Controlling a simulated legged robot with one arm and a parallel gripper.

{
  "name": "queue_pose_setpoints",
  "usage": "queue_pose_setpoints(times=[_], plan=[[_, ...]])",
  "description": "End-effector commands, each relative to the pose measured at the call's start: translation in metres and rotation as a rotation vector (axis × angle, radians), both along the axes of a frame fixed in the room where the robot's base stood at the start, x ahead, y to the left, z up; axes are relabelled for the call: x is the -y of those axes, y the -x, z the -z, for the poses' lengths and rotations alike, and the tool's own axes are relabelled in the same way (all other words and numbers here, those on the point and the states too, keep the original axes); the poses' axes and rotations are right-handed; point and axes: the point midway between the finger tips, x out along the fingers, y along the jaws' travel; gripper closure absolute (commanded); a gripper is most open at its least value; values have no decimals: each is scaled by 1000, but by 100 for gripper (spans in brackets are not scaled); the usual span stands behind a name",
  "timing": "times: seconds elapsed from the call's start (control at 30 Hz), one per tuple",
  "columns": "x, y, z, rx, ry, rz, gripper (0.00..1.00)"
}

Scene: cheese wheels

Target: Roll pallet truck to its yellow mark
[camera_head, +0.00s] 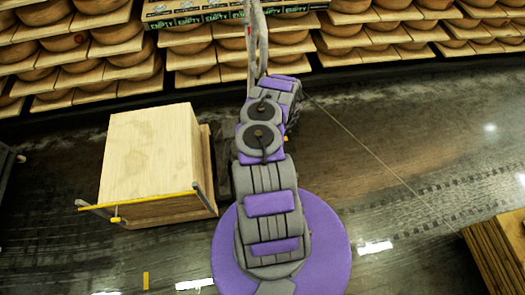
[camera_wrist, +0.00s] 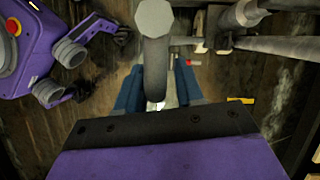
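A grey upright handle (camera_head: 256,45), seemingly the pallet truck's, rises beyond my arm in the head view. The truck's lower part is mostly hidden by my arm. In the wrist view, a thick grey bar with an eight-sided end (camera_wrist: 155,55) runs between the two blue fingers of my gripper (camera_wrist: 159,80). The fingers stand apart on either side of it; whether they press on it is unclear. A short yellow mark (camera_head: 146,281) lies on the floor at the lower left of the head view. A yellow strip (camera_wrist: 241,100) also shows in the wrist view.
A large pale wooden crate (camera_head: 150,150) with a yellow bar along its near edge stands left of my arm. Shelves of cheese wheels (camera_head: 195,70) line the back. Stacked boards (camera_head: 495,245) stand at the lower right. The dark, shiny floor right of my arm is clear.

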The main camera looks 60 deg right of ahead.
Motion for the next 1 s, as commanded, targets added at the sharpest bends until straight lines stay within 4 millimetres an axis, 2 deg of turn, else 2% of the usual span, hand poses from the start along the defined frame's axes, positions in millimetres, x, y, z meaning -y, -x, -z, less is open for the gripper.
queue_pose_setpoints(times=[0.27, 0.43, 0.57, 1.0], plan=[[-2, 0, 0, -2, 0, -2, 58], [2, 1, -11, -1, 3, -1, 58], [9, 6, -33, 0, 4, -2, 58], [42, 29, -121, -1, -1, 1, 58]])
